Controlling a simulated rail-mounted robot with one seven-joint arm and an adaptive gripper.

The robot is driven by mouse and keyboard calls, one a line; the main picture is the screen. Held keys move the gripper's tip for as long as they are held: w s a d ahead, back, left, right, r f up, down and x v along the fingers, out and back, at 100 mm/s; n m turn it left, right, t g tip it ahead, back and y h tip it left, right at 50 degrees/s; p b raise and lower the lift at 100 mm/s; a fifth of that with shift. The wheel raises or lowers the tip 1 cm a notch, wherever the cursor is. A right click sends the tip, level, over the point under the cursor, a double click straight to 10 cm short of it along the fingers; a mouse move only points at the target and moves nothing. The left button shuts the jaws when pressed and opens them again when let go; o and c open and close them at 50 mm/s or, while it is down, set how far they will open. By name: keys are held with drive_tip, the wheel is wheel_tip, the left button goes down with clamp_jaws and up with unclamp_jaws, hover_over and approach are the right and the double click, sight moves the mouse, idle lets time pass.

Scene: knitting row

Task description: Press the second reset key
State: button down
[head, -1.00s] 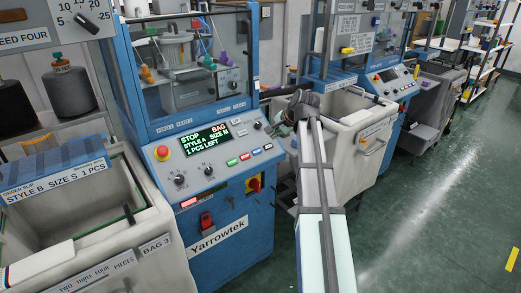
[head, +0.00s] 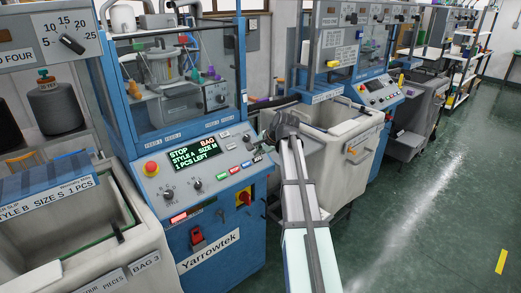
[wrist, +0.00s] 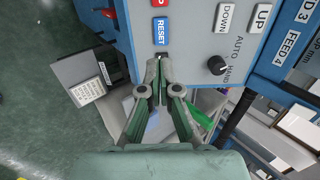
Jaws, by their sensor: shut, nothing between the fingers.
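The near blue Yarrowtek machine has a sloped control panel (head: 150,185) with a lit display (head: 194,155) reading STOP, BAG, STYLE A, SIZE M, 1 PCS LEFT. A row of small coloured keys lies below the display, including a blue key (head: 246,165). In the wrist view the blue key, labelled RESET (wrist: 160,32), is in front of my fingertips. My gripper (wrist: 158,62) is shut and empty, its tips close to the panel edge beside this key; I cannot tell whether they touch. In the head view my gripper (head: 264,142) is at the panel's right end.
UP (wrist: 263,17) and DOWN (wrist: 227,17) keys and an AUTO/HAND knob (wrist: 217,65) sit nearby. A red emergency button (head: 151,168) is at the panel's left. A pale bin (head: 335,140) stands right of the machine, with another blue machine (head: 378,90) beyond. Open floor lies right.

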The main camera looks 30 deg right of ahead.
sight(247, 164)
drive_tip(key=p+x, duration=0.2)
drive_tip(key=x, duration=0.6)
drive_tip(key=shift+w+f, duration=0.2)
drive_tip(key=shift+w, duration=0.05)
drive_tip(key=shift+w+f, duration=0.3)
drive_tip(key=shift+f, duration=0.2)
drive_tip(key=shift+x, duration=0.8)
drive_tip(key=shift+a, duration=0.1)
drive_tip(key=shift+s, duration=0.1)
drive_tip(key=shift+s+r, duration=0.25)
drive_tip(key=shift+r, duration=0.25)
drive_tip(key=v, duration=1.3)
drive_tip(key=shift+b, duration=0.35)
drive_tip(key=shift+s, duration=0.15)
